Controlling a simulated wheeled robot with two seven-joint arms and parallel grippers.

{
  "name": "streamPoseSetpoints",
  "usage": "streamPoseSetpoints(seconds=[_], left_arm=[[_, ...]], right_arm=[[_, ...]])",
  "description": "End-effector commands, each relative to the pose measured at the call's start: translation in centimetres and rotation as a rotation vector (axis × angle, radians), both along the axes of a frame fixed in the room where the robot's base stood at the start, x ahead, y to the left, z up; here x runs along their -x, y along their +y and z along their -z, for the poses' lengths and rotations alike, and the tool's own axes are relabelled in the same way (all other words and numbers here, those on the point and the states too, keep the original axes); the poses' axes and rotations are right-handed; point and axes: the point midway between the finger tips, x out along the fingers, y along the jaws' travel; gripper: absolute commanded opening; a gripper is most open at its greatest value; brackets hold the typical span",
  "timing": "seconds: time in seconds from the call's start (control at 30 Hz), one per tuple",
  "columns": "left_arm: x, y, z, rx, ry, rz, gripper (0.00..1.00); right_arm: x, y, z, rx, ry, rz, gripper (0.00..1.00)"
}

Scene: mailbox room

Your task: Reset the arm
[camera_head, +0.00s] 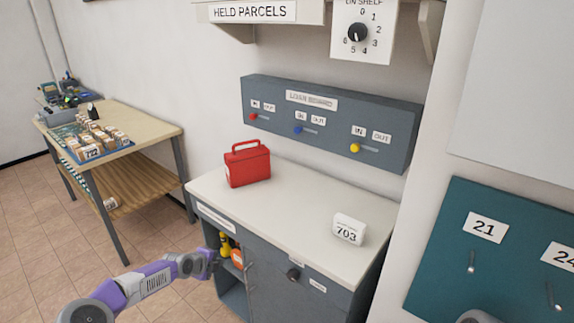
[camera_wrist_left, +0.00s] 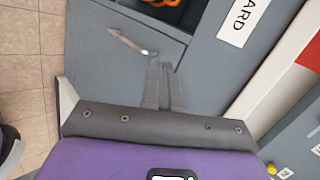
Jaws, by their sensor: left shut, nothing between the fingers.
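My left arm comes in from the lower left in the head view, and its left gripper (camera_head: 213,257) is beside the open compartment at the front of the grey cabinet (camera_head: 282,292). In the left wrist view its fingers (camera_wrist_left: 163,85) are together with nothing between them. They show in front of the grey cabinet front, near a metal handle (camera_wrist_left: 132,43). Whether they touch the cabinet cannot be told. A grey rounded piece (camera_head: 482,317) at the bottom right edge may be part of my right arm; the right gripper itself does not show.
The cabinet top holds a red case (camera_head: 248,166) and a white 703 block (camera_head: 348,229). Yellow (camera_head: 225,245) and orange (camera_head: 238,258) items stand in the open compartment. A table (camera_head: 150,128) with small boxes stands at the left. Floor (camera_head: 40,250) is clear there.

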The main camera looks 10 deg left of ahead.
Motion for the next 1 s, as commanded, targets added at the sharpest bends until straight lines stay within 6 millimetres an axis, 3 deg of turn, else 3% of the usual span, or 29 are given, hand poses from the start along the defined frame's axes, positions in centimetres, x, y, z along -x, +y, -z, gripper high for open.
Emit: streamPoseSetpoints(seconds=[0.17, 0.27, 0.4, 0.5, 0.63, 0.8, 0.9, 1.0], left_arm=[[2.1, -6.7, 3.6, 0.215, 0.120, -0.073, 0.00], [5.3, -12.6, 7.0, 0.417, 0.271, -0.190, 0.00], [12.0, -19.7, 11.5, 0.676, 0.539, -0.453, 0.00], [17.7, -23.1, 14.2, 0.805, 0.731, -0.703, 0.00], [25.4, -25.4, 16.7, 0.897, 0.930, -1.082, 0.00], [33.3, -25.5, 18.2, 0.921, 1.034, -1.529, 0.00], [36.0, -25.1, 18.4, 0.916, 1.038, -1.696, 0.00], [37.2, -24.8, 18.4, 0.915, 1.033, -1.781, 0.00]], right_arm=[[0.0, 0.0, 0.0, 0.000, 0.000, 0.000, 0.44], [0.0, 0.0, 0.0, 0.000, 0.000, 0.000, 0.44], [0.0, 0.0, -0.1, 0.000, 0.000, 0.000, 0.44], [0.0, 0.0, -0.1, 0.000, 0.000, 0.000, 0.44], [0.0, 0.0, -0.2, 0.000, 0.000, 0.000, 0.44], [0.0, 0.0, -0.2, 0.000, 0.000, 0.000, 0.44], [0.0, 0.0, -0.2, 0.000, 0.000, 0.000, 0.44], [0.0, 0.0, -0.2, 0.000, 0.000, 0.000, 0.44]])
